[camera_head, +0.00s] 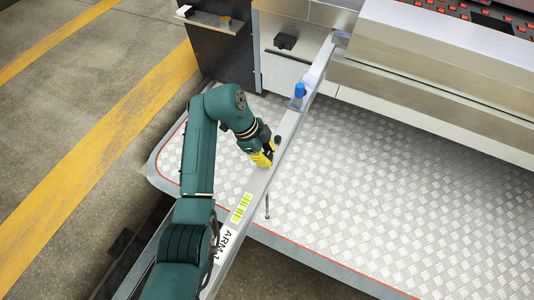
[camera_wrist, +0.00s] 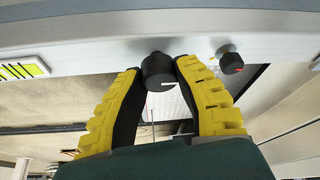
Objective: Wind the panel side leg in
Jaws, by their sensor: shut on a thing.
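My gripper (camera_head: 264,154) is at the side of the long grey beam marked ARM-1 (camera_head: 285,130). In the wrist view, my yellow-and-black fingers (camera_wrist: 157,72) are shut on a black round knob (camera_wrist: 157,66) on the beam's side. The fingers partly cover the knob. A second dark knob with a red mark (camera_wrist: 230,62) sits to its right, clear of my fingers. A thin leg (camera_head: 267,206) shows below the beam in the head view, near the yellow-green label (camera_head: 241,207). Its foot is too small to judge.
A blue-topped fitting (camera_head: 299,91) stands on the beam farther along. A checker-plate platform (camera_head: 400,220) with a red edge lies below. A large light machine housing (camera_head: 430,60) is at the upper right. Open concrete floor (camera_head: 90,100) with yellow stripes lies left.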

